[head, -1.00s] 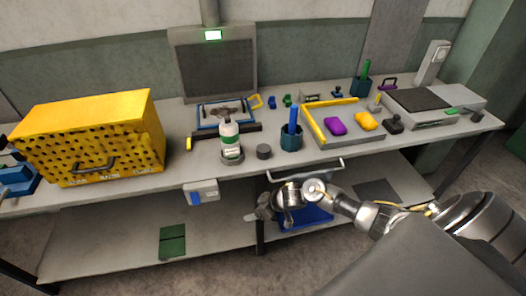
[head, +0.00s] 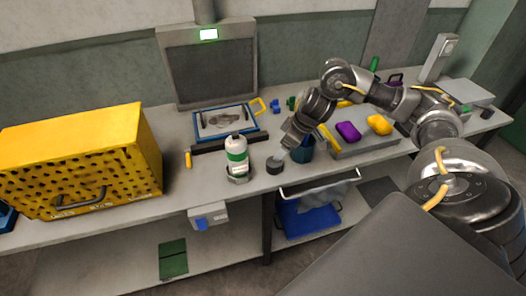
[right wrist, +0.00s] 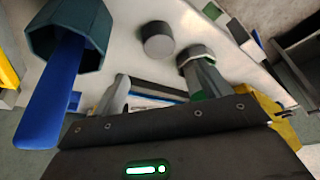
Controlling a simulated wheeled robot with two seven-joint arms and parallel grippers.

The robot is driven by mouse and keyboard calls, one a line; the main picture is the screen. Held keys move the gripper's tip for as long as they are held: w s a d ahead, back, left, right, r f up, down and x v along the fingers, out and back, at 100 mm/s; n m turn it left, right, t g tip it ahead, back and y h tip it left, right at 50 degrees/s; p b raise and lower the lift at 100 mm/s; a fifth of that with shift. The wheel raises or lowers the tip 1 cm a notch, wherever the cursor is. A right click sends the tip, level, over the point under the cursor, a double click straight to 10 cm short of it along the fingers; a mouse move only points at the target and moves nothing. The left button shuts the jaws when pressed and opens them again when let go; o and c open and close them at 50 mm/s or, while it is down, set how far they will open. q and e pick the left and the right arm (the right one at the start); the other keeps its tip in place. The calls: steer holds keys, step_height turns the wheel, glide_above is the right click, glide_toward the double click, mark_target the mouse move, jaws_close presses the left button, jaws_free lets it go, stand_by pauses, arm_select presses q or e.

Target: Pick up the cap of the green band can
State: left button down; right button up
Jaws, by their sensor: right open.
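The green band can (head: 237,157) is a white can with a green band, standing upright in a grey holder on the bench. Its top is white. A short dark grey round cap-like piece (head: 275,166) lies on the bench just right of it; it also shows in the right wrist view (right wrist: 158,42). My right gripper (head: 284,154) is just above and beside this grey piece, apart from it in the wrist view, its fingers spread and empty. My left gripper is out of view.
A teal cup (head: 302,150) with a blue stick stands close right of my right gripper; the stick looms in the wrist view (right wrist: 48,95). A grey tray (head: 365,146) holds purple and yellow pieces. A yellow perforated box (head: 75,165) is at left.

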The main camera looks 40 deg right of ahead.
mark_target(279, 163)
steer(key=x, duration=0.4)
steer(key=shift+w+d+f, duration=0.1)
steer(key=shift+d+f, duration=0.05)
steer(key=shift+f, duration=0.5)
steer(key=x, duration=0.5)
steer(key=shift+p, duration=0.35)
steer(key=shift+r, duration=0.1)
steer(key=c, duration=1)
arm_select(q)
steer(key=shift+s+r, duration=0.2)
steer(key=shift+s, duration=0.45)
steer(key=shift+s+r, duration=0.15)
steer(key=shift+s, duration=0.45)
arm_select(e)
steer(key=shift+c, duration=0.2)
